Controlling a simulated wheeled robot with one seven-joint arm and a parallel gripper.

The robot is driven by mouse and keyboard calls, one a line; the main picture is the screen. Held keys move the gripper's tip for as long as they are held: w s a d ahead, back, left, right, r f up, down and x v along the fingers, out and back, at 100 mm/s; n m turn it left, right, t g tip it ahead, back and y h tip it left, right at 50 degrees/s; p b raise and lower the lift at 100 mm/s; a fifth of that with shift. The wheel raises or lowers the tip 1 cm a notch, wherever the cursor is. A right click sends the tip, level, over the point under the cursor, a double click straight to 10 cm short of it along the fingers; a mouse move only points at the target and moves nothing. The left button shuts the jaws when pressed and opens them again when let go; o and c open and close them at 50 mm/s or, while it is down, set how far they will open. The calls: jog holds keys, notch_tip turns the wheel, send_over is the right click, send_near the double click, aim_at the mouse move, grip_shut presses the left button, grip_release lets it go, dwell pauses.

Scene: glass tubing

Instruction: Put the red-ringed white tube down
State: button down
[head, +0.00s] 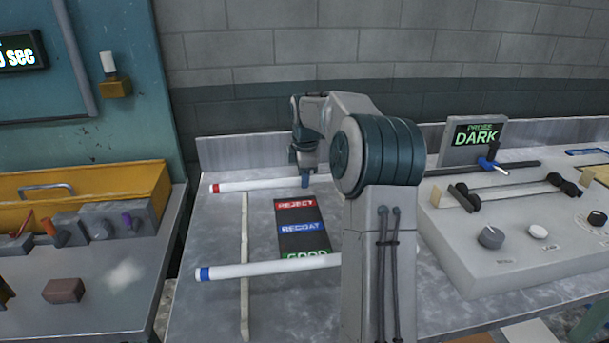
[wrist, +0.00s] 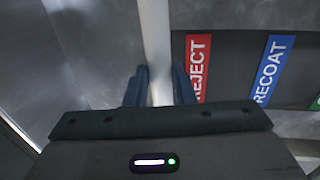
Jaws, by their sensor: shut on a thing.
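The red-ringed white tube (head: 255,185) lies roughly level across the back of the bench, its red ring at the left end. My gripper (head: 305,182) is at its right part, pointing down. In the wrist view the tube (wrist: 154,40) runs between the two fingers of my gripper (wrist: 160,88), which are shut on it. It is beside the REJECT label (wrist: 198,68) of the dark sorting mat (head: 290,218). I cannot tell whether the tube touches the support under its left part. My arm hides its right end in the head view.
A blue-ringed white tube (head: 270,269) lies nearer the front, across a pale strip (head: 244,250). A console (head: 500,235) with knobs and a screen reading DARK (head: 475,135) stands at the right. A yellow bin (head: 100,195) is on the left bench.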

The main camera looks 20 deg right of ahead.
jog(key=shift+f, duration=0.3)
jog(key=c, duration=1.2)
grip_release()
jog(key=shift+c, duration=0.2)
notch_tip(320, 180, up, 13)
jog(key=s+p, duration=0.1)
jog(key=s, duration=0.1)
jog(key=shift+s+a+p, duration=0.2)
jog(key=shift+a+p, duration=0.2)
jog(key=s+a+f+m, duration=0.2)
jog(key=s+a+m, duration=0.1)
jog(key=s+a, duration=0.2)
jog(key=s+a+f+m, duration=0.2)
jog(key=s+a+m, duration=0.2)
jog(key=s, duration=0.6)
jog(key=s+a+f+m, duration=0.3)
jog(key=s+a, duration=0.4)
jog(key=s, duration=0.1)
jog(key=shift+m, duration=0.4)
jog(key=s+f+m, duration=0.1)
jog(key=s, duration=0.2)
jog(key=s+a+f+m, duration=0.1)
jog(key=s+f, duration=0.1)
jog(key=s+f+m, duration=0.2)
jog(key=s, duration=0.1)
jog(key=shift+s+a+f+y, duration=0.25)
jog(key=shift+s+a+y, duration=0.1)
jog(key=shift+a+y, duration=0.05)
